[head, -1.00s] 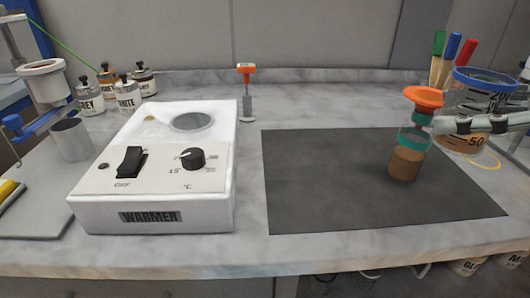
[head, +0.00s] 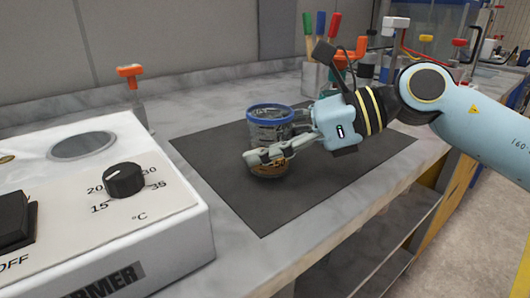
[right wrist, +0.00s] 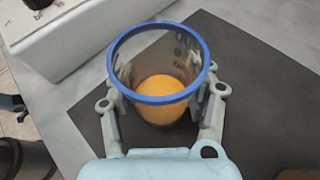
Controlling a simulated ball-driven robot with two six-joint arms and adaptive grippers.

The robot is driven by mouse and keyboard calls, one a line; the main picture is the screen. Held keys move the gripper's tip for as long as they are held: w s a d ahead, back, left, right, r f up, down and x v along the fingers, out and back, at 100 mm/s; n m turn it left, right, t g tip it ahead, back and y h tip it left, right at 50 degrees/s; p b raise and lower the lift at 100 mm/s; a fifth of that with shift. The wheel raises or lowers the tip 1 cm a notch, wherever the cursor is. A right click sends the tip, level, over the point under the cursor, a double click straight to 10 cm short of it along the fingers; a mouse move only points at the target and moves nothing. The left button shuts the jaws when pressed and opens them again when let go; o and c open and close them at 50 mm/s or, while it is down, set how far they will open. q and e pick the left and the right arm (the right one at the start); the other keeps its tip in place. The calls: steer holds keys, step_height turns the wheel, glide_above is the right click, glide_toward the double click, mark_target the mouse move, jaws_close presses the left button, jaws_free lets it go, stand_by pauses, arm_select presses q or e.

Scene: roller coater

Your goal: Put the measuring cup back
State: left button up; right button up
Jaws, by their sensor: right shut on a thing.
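The measuring cup (head: 270,115) is clear with a blue rim and markings. Orange-brown content shows low in it. It is upright over the dark mat; I cannot tell if its base touches the mat. My right gripper (head: 268,150) is shut on it from the right, with its fingers around the cup's side. In the right wrist view the cup (right wrist: 158,95) sits between the two fingers (right wrist: 162,108), with an orange content at its bottom. My left gripper is not in view.
The mat (head: 215,165) has free room left of and in front of the cup. The white warmer (head: 165,215) with its round well (head: 83,146) stands at the left. An orange-topped tool (head: 131,72) stands behind the warmer. A holder (head: 315,78) with coloured handles is at the back.

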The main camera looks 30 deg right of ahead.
steer(key=shift+f, duration=0.45)
steer(key=shift+f, duration=0.1)
steer(key=o, duration=1.3)
